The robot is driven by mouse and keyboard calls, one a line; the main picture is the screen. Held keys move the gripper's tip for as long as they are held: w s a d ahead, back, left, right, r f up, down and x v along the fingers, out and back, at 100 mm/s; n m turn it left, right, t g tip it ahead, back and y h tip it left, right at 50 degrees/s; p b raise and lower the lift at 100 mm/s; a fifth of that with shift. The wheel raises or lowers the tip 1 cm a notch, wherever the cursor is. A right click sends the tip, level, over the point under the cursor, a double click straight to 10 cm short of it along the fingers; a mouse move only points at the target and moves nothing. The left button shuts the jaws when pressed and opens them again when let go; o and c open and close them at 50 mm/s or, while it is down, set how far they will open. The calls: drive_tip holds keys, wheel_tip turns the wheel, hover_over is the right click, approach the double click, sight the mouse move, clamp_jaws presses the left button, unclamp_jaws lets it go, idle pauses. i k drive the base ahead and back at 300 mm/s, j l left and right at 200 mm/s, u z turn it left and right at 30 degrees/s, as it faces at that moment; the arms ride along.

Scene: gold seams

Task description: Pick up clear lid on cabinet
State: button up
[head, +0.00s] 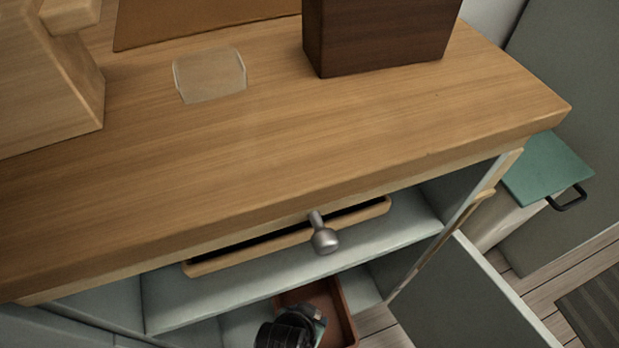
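The clear lid (210,75) lies on the wooden top of the cabinet (230,150), toward the back left. It is a see-through, rounded, roughly square piece, and the wood grain shows through it. Nothing covers it, and it stands apart from the things around it.
A dark brown block (378,35) stands right of the lid, and a light wooden piece (50,85) stands left. A drawer with a silver knob (324,240) and an open door (465,300) are in front.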

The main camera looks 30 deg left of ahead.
sight(202, 76)
drive_tip(key=k+l, duration=0.2)
drive_tip(key=k, duration=0.3)
drive_tip(key=k+l, duration=0.25)
drive_tip(key=k, duration=0.2)
